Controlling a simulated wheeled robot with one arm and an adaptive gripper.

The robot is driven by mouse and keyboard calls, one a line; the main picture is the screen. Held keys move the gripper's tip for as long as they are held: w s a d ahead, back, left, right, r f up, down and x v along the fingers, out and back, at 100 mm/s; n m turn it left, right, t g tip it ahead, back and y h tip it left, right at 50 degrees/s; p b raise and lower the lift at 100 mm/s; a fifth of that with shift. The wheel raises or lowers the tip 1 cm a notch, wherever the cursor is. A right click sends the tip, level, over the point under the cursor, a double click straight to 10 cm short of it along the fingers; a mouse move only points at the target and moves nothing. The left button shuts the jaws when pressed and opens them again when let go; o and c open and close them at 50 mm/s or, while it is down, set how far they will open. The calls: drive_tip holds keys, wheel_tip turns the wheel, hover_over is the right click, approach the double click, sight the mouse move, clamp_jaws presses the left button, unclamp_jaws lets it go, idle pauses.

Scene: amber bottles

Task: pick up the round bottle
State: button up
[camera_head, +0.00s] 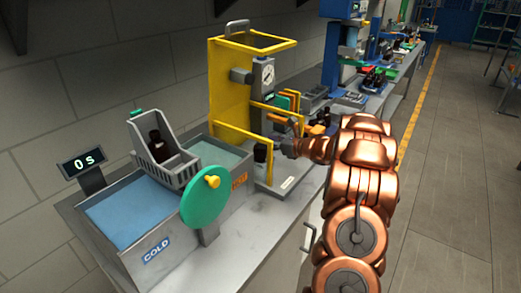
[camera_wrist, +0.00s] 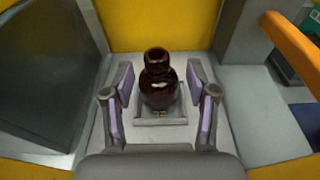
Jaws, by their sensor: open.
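In the head view my gripper (camera_head: 284,146) reaches into the yellow-framed station (camera_head: 225,100). A small dark bottle (camera_head: 260,152) shows there beside it, partly hidden. Another dark bottle (camera_head: 158,146) sits in the grey basket (camera_head: 186,170) over the bath.
Yellow bars (camera_head: 246,145) of the station stand close around my gripper. A bath labelled COLD (camera_head: 120,215), with a green wheel (camera_head: 205,203), is at the left. A display (camera_head: 83,162) reads 0 s. The bench front (camera_head: 262,225) is clear.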

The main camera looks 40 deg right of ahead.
drive_tip(key=shift+p+x, duration=0.75)
drive_tip(key=shift+x, duration=1.05)
drive_tip(key=shift+s+a, duration=0.1)
drive_tip(key=shift+a, duration=0.05)
drive_tip(key=shift+c, duration=0.4)
clamp_jaws()
